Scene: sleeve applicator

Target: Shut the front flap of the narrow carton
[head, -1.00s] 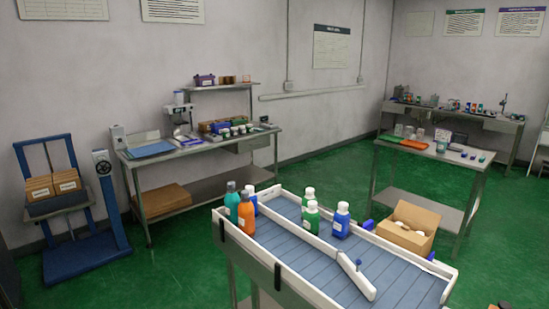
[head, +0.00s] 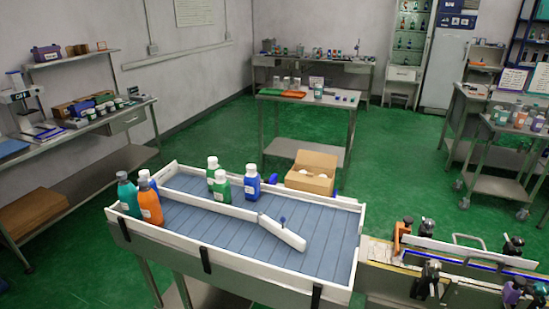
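An open brown carton (head: 311,172) stands just behind the far rim of the blue slatted table in the head view. Its top is open, and white round tops show inside. A back panel stands up behind them. I cannot tell whether this is the narrow carton of the task, and its front flap is not clear at this distance. Neither of my grippers shows in the head view.
The blue slatted table (head: 325,225) has white rims, an angled white guide bar (head: 282,232) and several bottles at its left. A conveyor (head: 390,280) with black-knobbed clamps adjoins at right. Steel benches line the walls. Green floor (head: 210,128) is free between them.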

